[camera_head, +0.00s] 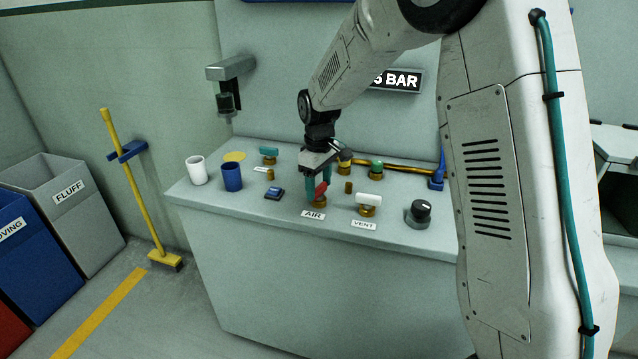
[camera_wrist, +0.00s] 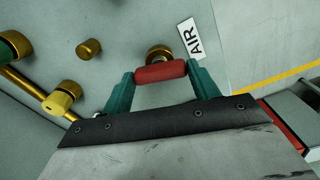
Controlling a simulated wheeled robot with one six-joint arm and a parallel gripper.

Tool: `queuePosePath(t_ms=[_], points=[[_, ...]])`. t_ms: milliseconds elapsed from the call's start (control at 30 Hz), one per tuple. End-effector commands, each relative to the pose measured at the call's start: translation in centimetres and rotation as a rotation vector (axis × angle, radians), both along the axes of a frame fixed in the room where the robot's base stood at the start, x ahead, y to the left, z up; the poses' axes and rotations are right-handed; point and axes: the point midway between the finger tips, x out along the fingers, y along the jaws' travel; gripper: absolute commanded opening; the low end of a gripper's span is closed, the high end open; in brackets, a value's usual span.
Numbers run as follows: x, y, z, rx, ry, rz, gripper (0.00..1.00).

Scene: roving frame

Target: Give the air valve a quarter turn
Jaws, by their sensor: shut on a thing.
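The air valve has a red bar handle (camera_wrist: 161,72) on a brass base (camera_wrist: 158,53), with the AIR label (camera_wrist: 191,38) beside it. In the head view the red handle (camera_head: 321,189) shows partly behind my fingers, above the AIR label (camera_head: 313,215) on the grey bench. My gripper (camera_head: 315,190) points down over the valve. In the wrist view my gripper (camera_wrist: 162,84) has its two teal fingers at the two ends of the red handle, shut on it. The underside of the handle is hidden.
On the bench (camera_head: 215,200), a white-handled VENT valve (camera_head: 369,200) and a black knob (camera_head: 419,212) stand to the right. A blue cup (camera_head: 232,177), a white cup (camera_head: 196,170) and a small blue item (camera_head: 274,193) stand left. A brass pipe (camera_head: 395,167) runs behind.

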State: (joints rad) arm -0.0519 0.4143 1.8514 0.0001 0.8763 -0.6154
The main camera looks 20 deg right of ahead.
Motion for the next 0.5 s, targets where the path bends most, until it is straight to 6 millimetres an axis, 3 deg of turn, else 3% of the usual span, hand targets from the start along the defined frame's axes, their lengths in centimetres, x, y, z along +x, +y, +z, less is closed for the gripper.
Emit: queuePosePath(t_ms=[500], points=[[0.07, -0.04, 0.1, 0.0, -0.002, -0.489, 0.37]])
